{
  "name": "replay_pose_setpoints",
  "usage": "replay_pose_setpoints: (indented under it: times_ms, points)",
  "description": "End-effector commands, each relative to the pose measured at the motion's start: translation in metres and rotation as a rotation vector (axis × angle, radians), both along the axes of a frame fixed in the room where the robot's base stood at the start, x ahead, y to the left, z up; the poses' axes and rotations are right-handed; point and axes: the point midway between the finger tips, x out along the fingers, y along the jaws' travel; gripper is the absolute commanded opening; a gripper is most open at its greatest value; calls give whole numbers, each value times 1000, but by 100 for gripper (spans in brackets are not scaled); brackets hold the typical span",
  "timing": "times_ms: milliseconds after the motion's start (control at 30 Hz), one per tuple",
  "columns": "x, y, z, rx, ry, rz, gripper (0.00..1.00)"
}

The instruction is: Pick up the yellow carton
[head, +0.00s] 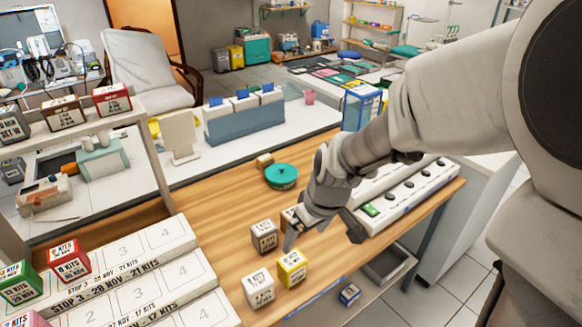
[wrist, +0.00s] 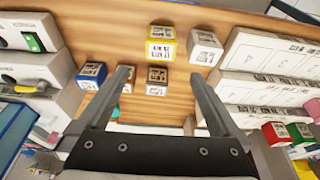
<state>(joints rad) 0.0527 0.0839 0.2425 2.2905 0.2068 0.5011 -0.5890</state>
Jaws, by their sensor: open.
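The yellow carton (head: 292,268) stands upright on the wooden table near its front edge, with a printed label on top. In the wrist view the yellow carton (wrist: 161,42) lies just beyond the fingertips, roughly centred between them. My gripper (head: 322,232) is open and empty above the table, behind and to the right of the carton in the head view. The gripper's height above the cartons is hard to tell.
A white carton (head: 258,287) stands close beside the yellow one; a grey carton (head: 264,236) is behind. A blue carton (wrist: 91,75) is left in the wrist view. Labelled trays (head: 130,270) and a switch box (head: 410,190) flank the space. A turquoise lid (head: 281,176) lies farther back.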

Motion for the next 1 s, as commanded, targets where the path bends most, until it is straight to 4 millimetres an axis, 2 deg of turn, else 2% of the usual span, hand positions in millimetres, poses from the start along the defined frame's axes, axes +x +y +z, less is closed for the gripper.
replay_pose_setpoints:
  times_ms: [233,700,867,1000]
  points:
    - [3,4,-14,2,6,10,100]
    - [22,18,-92,1,7,10,100]
    - [28,22,-112,1,6,9,100]
    - [30,23,-120,2,4,8,100]
